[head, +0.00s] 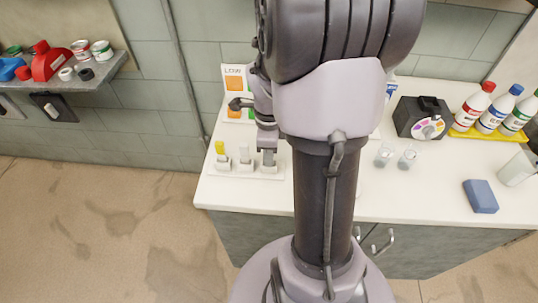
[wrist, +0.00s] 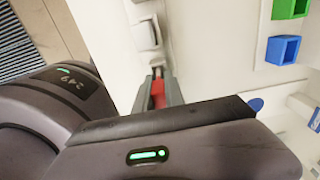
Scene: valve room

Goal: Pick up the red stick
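The red stick (wrist: 158,93) shows in the wrist view between the two fingers of my gripper (wrist: 159,82). Red fills the narrow gap, and the fingers look closed on it. In the head view my gripper (head: 268,160) points down over the right end of a small white holder (head: 233,174) on the counter. The red stick is hidden there behind the gripper, and I cannot tell whether it still sits in the holder. A yellow-topped stick (head: 220,149) and a white one (head: 245,156) stand in the holder to the left.
The white counter (head: 430,193) carries two glass beakers (head: 395,158), a black box with a coloured dial (head: 422,118), a blue block (head: 480,196) and capped bottles (head: 492,110) on a yellow tray. A sign marked LOW (head: 236,85) stands behind my gripper. Floor is free at left.

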